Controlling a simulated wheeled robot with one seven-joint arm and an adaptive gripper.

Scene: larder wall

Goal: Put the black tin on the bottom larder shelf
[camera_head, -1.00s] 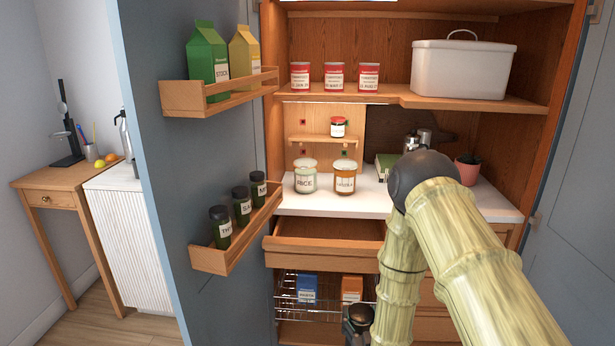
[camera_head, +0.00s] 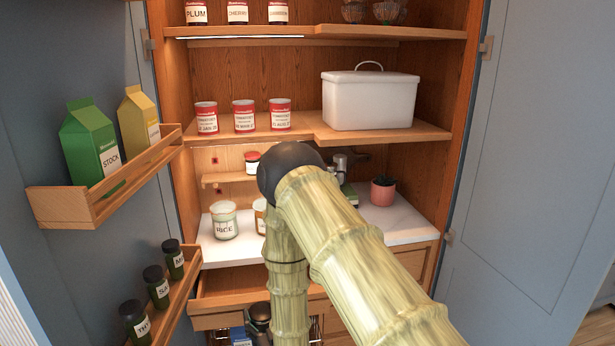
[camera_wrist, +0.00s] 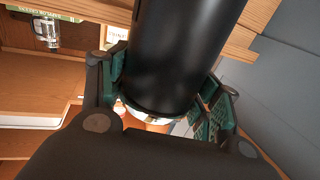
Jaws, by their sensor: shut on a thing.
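The black tin (camera_wrist: 185,45) is a smooth dark cylinder, large in the wrist view. My gripper (camera_wrist: 168,88) is shut on it, with green-padded fingers on both sides. The tin's far end is cut off by the picture's upper edge. In the head view I cannot make out the tin or the gripper's fingers. The lower of the two wide larder shelves (camera_head: 305,131) holds three red-and-white tins (camera_head: 243,117) at left and middle, and a lidded white bin (camera_head: 370,101) at right. The upper shelf (camera_head: 420,33) bears jars and glass bowls.
A white counter (camera_head: 400,220) below holds a rice jar (camera_head: 223,221) and a potted plant (camera_head: 382,191). A wooden drawer (camera_head: 225,303) stands open under it. Door racks with cartons (camera_head: 92,145) and dark spice jars (camera_head: 155,287) stick out at left. The right door (camera_head: 550,180) is open.

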